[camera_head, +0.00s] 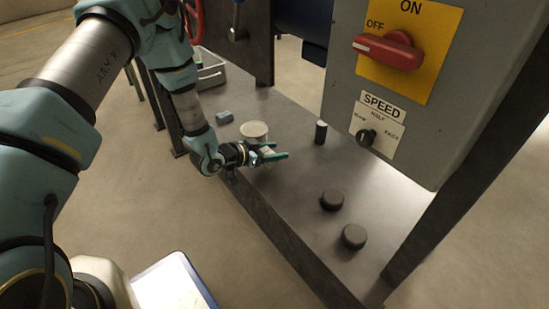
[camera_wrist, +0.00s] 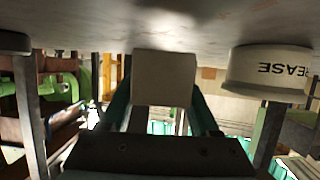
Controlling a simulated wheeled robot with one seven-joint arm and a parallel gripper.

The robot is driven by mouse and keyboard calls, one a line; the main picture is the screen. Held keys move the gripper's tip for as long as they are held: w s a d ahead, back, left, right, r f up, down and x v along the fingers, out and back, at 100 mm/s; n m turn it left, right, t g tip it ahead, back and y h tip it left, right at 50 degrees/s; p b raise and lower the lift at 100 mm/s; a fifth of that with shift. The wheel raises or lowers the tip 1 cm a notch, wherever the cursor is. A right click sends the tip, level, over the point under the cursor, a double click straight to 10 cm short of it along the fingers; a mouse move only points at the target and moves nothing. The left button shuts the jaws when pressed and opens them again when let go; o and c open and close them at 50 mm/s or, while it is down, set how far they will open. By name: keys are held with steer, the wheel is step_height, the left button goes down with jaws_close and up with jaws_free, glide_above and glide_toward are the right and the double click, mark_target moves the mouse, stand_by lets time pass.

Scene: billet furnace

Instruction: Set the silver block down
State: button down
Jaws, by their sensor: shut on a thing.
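My gripper (camera_head: 274,155) reaches in low over the metal bench from the left, its green fingers closed on a small pale block. The silver block (camera_wrist: 165,78) shows between the two fingers in the wrist view, which looks upside down with the bench top above. In the head view only a small pale part of the block (camera_head: 267,149) shows between the fingers. It is close to the bench (camera_head: 290,185); I cannot tell whether it touches.
A white grease tin (camera_head: 254,130) stands just behind my gripper and also shows in the wrist view (camera_wrist: 268,70). A grey-blue block (camera_head: 224,117), a dark cylinder (camera_head: 320,132) and two dark discs (camera_head: 332,200) sit on the bench. A control box (camera_head: 440,110) overhangs the right.

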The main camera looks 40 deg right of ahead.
step_height(320, 180, down, 2)
steer(key=shift+r, duration=0.1)
steer(key=shift+c, duration=0.6)
jaws_free()
steer(key=shift+a+r, duration=0.1)
steer(key=shift+a, duration=0.05)
steer(key=p+v, duration=0.3)
steer(key=v, duration=0.8)
steer(key=shift+a+p, duration=0.3)
steer(key=shift+a, duration=0.1)
